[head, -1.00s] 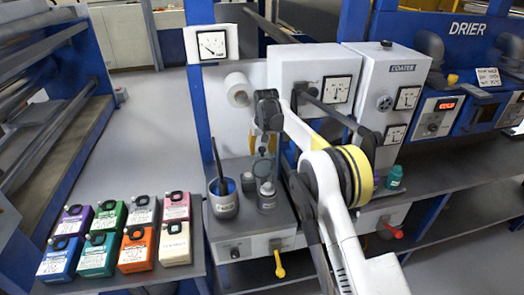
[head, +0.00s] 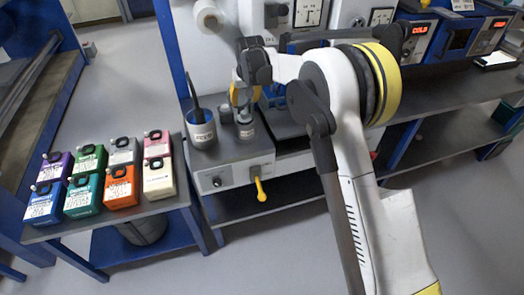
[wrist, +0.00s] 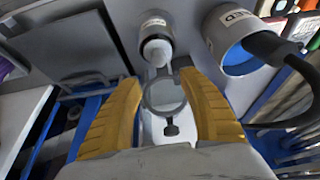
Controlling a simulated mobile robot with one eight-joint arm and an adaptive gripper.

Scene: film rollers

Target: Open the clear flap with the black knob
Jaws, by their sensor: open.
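My gripper (wrist: 162,82) is open, with its yellow fingers on either side of a small round grey-rimmed piece (wrist: 164,96) that looks see-through. A black knob (wrist: 171,129) stands out below that piece, between the fingers. This appears to be the clear flap, and it looks shut, though I cannot be sure. I cannot tell whether the fingers touch it. In the head view my gripper (head: 243,95) hangs just above a small grey labelled pot (head: 246,130) on the grey box. The flap is too small to make out there.
A grey cup (head: 200,130) with a blue rim and dark brush stands left of the pot; it also shows in the wrist view (wrist: 231,42). A yellow lever (head: 259,188) sticks out in front. Several coloured containers (head: 103,185) stand on the left table.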

